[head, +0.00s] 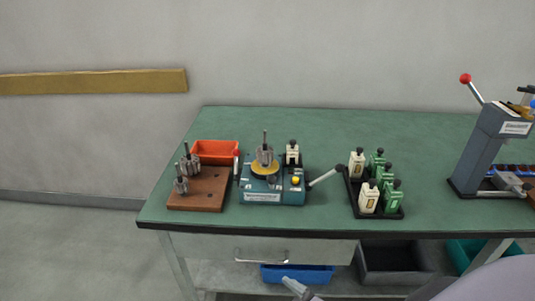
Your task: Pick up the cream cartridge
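A cream cartridge (368,198) with a black knob stands upright at the front left of a black tray (401,215) on the green table. Another cream cartridge (357,164) stands at the tray's back left. Several green cartridges (392,196) stand in the same tray, partly overlapping each other. A third cream cartridge (292,155) sits upright at the back right of the blue winding machine (262,196).
The machine holds a metal armature (265,154), and its lever (323,178) points toward the tray. A brown board (206,202) with armatures and an orange bin (216,151) are at the left. A grey press (487,148) stands at the right. The table between tray and press is clear.

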